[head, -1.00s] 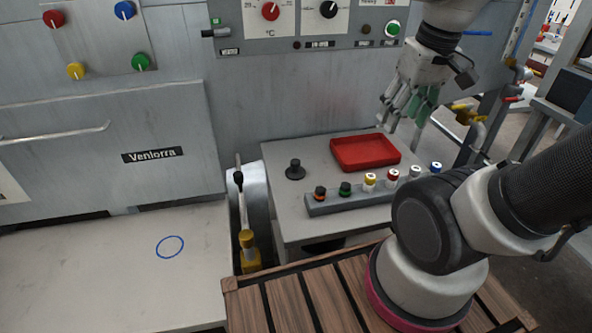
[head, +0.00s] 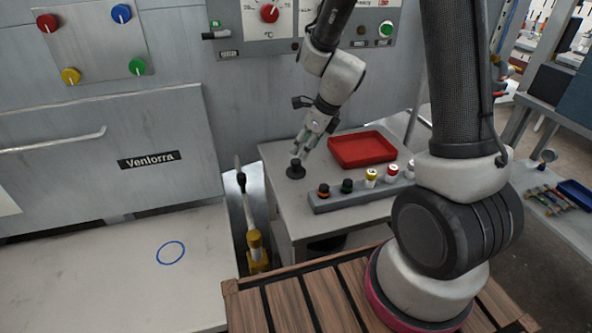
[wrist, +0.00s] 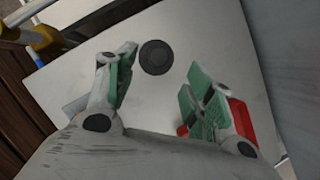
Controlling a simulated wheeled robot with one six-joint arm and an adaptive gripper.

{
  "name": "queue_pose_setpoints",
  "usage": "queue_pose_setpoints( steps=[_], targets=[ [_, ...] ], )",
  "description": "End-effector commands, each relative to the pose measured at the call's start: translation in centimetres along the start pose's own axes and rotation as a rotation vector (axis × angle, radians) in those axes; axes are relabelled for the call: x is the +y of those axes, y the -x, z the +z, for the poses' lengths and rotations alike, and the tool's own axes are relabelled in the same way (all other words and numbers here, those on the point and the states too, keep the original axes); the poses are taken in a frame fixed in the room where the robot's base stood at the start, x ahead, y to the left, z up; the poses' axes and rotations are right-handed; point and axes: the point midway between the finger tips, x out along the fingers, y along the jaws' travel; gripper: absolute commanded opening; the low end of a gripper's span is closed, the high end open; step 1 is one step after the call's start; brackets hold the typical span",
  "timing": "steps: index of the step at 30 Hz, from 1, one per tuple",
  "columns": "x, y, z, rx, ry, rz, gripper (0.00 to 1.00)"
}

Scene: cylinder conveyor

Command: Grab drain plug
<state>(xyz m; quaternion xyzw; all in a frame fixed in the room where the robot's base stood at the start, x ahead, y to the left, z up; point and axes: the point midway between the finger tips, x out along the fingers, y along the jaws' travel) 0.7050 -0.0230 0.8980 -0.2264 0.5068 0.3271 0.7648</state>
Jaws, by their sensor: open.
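The drain plug (head: 295,170) is a small black knobbed disc on the left part of the grey side table (head: 276,191). In the wrist view the plug (wrist: 156,57) appears as a dark round disc, a little beyond the fingertips and between their lines. My gripper (head: 305,148) is just above and slightly right of the plug, tilted down toward it. In the wrist view my gripper (wrist: 158,75) has its green-padded fingers spread wide with nothing between them. Whether a fingertip touches the plug cannot be told.
A red tray (head: 362,150) lies right of the plug. A grey rack (head: 330,203) with several capped vials stands in front. A yellow-handled valve lever (head: 256,246) rises left of the table. The machine's wall stands behind. The counter with a blue circle (head: 171,252) is otherwise clear.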

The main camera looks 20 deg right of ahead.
Motion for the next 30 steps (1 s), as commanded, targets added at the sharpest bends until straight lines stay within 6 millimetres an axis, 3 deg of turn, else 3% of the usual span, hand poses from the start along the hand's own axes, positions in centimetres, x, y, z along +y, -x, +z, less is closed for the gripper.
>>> queue_pose_setpoints(
  steps=[18, 26, 30],
  targets=[
    [0.2, -7.4, 0.0, 0.003, -0.037, 0.002, 0.53],
    [0.2, -7.8, 0.1, 0.001, -0.035, 0.001, 0.53],
    [0.2, -7.7, 0.1, 0.001, -0.035, 0.001, 0.29]
  ],
)
